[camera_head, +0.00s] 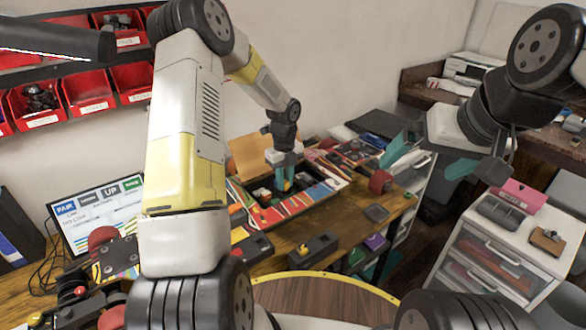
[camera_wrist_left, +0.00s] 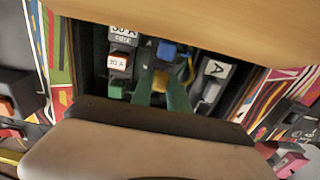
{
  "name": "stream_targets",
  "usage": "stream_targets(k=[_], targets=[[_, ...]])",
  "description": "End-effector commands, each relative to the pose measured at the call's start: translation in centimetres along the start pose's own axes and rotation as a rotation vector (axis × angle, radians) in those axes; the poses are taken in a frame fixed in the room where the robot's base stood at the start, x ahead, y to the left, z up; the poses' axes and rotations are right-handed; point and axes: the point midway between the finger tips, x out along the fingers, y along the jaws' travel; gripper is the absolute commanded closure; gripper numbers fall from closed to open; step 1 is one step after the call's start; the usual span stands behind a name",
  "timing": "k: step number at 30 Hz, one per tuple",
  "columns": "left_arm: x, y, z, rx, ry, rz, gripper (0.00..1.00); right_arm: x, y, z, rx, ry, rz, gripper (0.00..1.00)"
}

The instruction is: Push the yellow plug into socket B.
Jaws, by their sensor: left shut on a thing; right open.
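My left gripper (camera_head: 284,183) points down into an open box (camera_head: 318,194) on the workbench. In the left wrist view its green fingers (camera_wrist_left: 164,92) are shut on the yellow plug (camera_wrist_left: 160,78), inside the box. Only a small part of the plug shows between the fingers, and I cannot tell whether it touches a socket. I cannot make out a label for socket B. My right gripper (camera_head: 428,160) is open and empty, in the air right of the bench.
Inside the box a blue part (camera_wrist_left: 167,50) lies just beyond the plug, and a green part (camera_wrist_left: 117,90) and fuse labels (camera_wrist_left: 122,34) are to the left. A monitor (camera_head: 97,213) stands at left. A white drawer unit (camera_head: 500,258) stands at right.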

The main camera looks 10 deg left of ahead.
Motion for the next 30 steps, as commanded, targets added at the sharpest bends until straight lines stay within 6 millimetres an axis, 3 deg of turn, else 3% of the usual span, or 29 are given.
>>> stream_targets(k=[30], targets=[[0.80, -0.03, -0.05, 0.000, 0.000, 0.000, 1.00, 0.00, 0.00, 0.00, 0.000, 0.000, 0.000, 0.00]])
